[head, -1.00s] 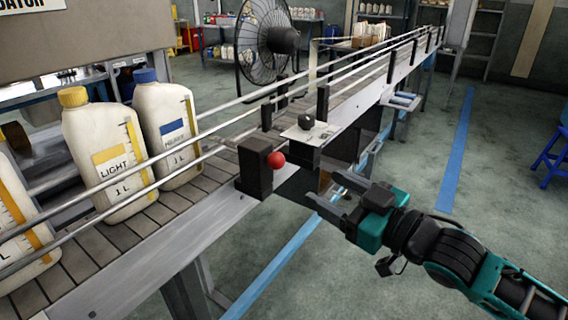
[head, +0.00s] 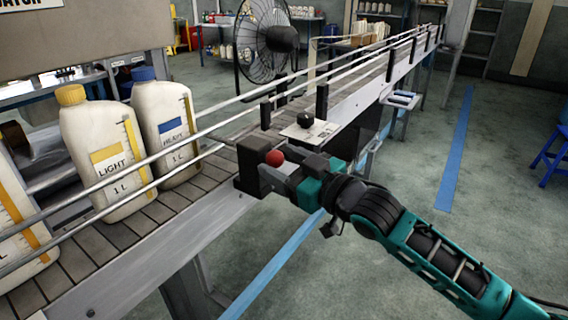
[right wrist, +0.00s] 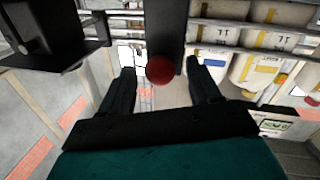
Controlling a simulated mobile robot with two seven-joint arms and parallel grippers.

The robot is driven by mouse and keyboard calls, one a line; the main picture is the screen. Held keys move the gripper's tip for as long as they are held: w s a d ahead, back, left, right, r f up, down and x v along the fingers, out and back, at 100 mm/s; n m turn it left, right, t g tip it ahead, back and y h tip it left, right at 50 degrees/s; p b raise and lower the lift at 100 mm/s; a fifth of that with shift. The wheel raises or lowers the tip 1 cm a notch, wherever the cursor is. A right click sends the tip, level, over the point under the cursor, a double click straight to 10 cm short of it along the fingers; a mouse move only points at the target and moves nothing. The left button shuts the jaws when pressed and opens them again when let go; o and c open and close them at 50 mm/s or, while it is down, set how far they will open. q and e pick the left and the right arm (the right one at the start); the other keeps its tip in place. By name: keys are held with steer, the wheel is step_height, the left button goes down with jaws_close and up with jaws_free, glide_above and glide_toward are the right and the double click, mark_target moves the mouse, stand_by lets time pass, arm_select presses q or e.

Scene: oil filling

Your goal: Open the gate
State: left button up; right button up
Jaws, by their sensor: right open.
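A red ball knob (head: 274,158) sits on a black block (head: 250,160) at the near edge of the conveyor. My right gripper (head: 283,172) is open right at the knob. In the right wrist view the red knob (right wrist: 159,69) lies between the two spread fingertips (right wrist: 165,75), in front of a dark upright bar. I cannot tell whether the fingers touch it. A pale plate (head: 318,131) with a black knob (head: 305,119) is just beyond, beside the rails. No part is clearly labelled as the gate. My left gripper is not in view.
White bottles marked LIGHT (head: 103,150) and HEAVY (head: 168,130) stand on the conveyor (head: 130,232) behind metal guide rails. A black fan (head: 265,40) stands behind the belt. The floor to the right is open, with a blue stool (head: 552,160) at the edge.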

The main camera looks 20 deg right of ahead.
jaws_close()
stand_by(0.7)
